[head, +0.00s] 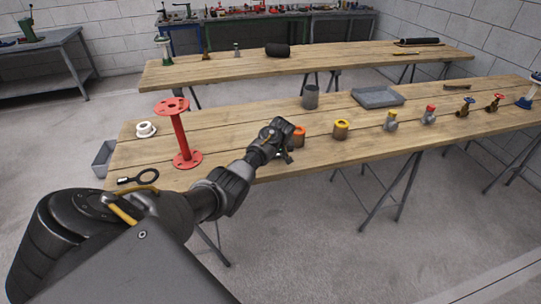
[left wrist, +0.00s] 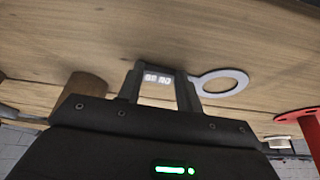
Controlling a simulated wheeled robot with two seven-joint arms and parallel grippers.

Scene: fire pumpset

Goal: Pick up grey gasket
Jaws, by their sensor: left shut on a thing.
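The grey gasket (left wrist: 240,80) shows in the left wrist view as a flat light-grey ring just right of my left gripper's fingers. My left gripper (left wrist: 160,72) is shut on the gasket; the ring sticks out to the right, and the held part is mostly hidden. White markings show between the fingers. I cannot tell whether the gasket touches the table. My right gripper is not in view.
A second table (head: 215,68) stands behind.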

